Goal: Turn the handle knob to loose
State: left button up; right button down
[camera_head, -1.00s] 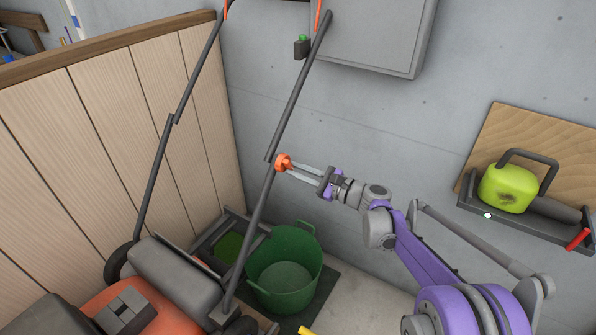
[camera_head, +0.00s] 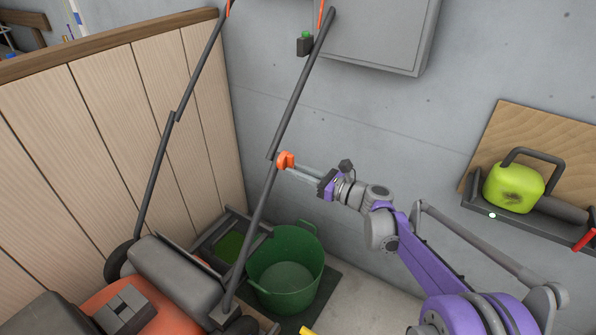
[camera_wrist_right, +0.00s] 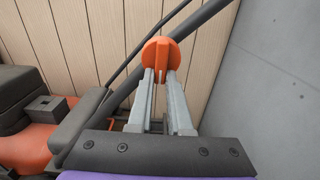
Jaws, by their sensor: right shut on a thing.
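The orange handle knob (camera_head: 284,160) sits on the side of the dark handle bar (camera_head: 262,208), at the joint between its lower and upper tubes. It also shows in the right wrist view as an orange disc with a raised grip (camera_wrist_right: 160,56). My right gripper (camera_head: 291,164) is shut on the knob, its two grey fingers reaching it from the right. In the right wrist view the fingertips (camera_wrist_right: 160,72) lie on either side of the grip. The handle belongs to an orange and grey mower (camera_head: 150,295). My left gripper is not in view.
A green bucket (camera_head: 286,270) stands on a dark mat below the knob. A wooden partition (camera_head: 90,150) is at the left. A grey wall box (camera_head: 375,35) hangs above. A shelf (camera_head: 490,215) at the right holds a yellow-green can (camera_head: 512,188).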

dwell(0.3)
jog(key=c, duration=0.8)
grip_release()
jog(key=shift+c, duration=0.2)
jog(key=shift+d, duration=0.1)
jog(key=v, duration=1)
jog(key=shift+s+d, duration=0.25)
